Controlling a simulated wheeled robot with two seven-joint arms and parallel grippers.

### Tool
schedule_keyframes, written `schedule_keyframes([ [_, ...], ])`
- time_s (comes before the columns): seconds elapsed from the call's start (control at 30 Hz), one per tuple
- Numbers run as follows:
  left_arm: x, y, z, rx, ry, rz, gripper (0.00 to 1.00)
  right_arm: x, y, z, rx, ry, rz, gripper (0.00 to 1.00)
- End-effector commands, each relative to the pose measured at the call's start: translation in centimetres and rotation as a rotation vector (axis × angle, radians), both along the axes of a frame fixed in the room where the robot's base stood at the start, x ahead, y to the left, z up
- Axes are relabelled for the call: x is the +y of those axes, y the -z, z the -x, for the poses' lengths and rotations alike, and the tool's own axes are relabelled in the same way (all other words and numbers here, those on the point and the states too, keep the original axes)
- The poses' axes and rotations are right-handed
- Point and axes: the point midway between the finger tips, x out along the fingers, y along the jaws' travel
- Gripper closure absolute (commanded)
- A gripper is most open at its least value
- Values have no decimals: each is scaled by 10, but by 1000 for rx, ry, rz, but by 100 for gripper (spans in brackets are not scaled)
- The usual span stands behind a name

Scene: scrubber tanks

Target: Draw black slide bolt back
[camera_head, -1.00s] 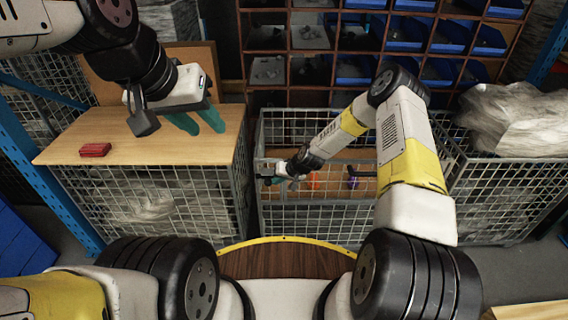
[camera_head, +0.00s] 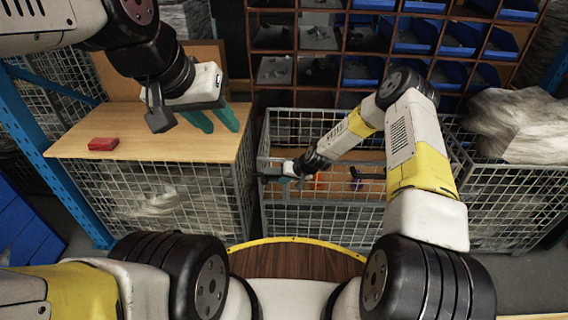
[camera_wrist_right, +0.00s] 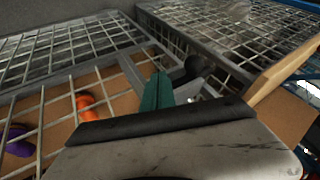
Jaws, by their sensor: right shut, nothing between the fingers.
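The black slide bolt's dark rounded knob (camera_wrist_right: 194,68) appears in the right wrist view, at the cage's upper rim near the corner. My right gripper (camera_head: 280,174) is at the front left corner of the middle wire cage (camera_head: 320,195). In the wrist view its teal fingers (camera_wrist_right: 157,92) are shut with nothing between them, close beside the knob. I cannot tell whether they touch it. In the head view the bolt is too small and covered to make out. My left gripper (camera_head: 212,120) hangs above the wooden tabletop, its two teal fingers apart and empty.
A red box (camera_head: 103,144) lies on the wooden tabletop (camera_head: 150,145) at the left. Orange (camera_wrist_right: 86,106) and purple (camera_wrist_right: 18,140) things lie inside the middle cage. A shelf with blue bins (camera_head: 410,40) stands behind. Another cage with a wrapped bundle (camera_head: 520,125) is at right.

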Motion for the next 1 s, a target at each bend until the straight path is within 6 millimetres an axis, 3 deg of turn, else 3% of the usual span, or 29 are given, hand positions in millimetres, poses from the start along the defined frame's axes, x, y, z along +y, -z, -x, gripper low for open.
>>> schedule_keyframes([
  [0.5, 0, 0, 0, 0, 0, 0, 64, -42, -69, 31, -1, 2, 1, 100],
  [1.0, 0, 0, 0, 0, 0, 0, 64, -47, -78, 36, 0, 1, 1, 100],
])
